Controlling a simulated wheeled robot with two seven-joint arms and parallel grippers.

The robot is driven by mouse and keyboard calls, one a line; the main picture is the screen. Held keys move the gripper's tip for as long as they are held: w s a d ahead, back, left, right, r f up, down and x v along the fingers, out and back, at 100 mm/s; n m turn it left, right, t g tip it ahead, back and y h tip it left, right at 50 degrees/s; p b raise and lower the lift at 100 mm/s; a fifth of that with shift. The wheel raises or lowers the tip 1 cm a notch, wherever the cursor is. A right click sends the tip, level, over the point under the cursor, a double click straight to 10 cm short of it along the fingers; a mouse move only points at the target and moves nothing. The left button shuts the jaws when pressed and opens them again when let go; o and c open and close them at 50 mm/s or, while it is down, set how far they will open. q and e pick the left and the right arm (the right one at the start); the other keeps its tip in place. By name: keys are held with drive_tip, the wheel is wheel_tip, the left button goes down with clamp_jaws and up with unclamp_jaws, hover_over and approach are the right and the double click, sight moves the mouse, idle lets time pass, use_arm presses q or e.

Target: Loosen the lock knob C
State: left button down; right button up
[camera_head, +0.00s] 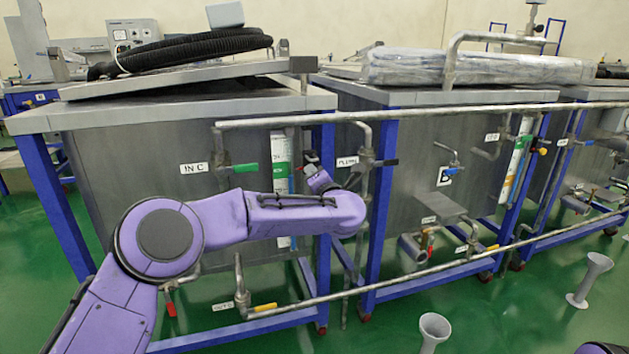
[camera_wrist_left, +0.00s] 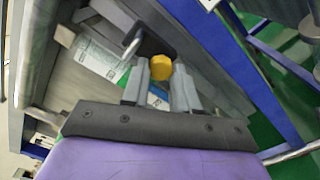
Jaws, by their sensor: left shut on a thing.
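My left arm reaches across to the right edge of the tank labelled IN C. In the wrist view, my left gripper (camera_wrist_left: 160,82) has its two grey fingers on either side of a yellow knob (camera_wrist_left: 160,67), shut on it. The knob sits beside a dark bracket with a metal handle (camera_wrist_left: 134,48). No letter shows on the knob, so I cannot read whether it is C. In the head view, the left gripper (camera_head: 308,160) is small against the tank's corner, and the knob cannot be made out. My right gripper is not in view.
The tank's lid (camera_head: 180,76) is slightly raised, with a black hose (camera_head: 190,48) on top. A horizontal pipe (camera_head: 400,113) runs in front of the tanks.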

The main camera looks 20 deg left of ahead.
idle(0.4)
use_arm(q)
drive_tip(key=c, duration=0.9)
unclamp_jaws()
drive_tip(key=shift+o, duration=0.2)
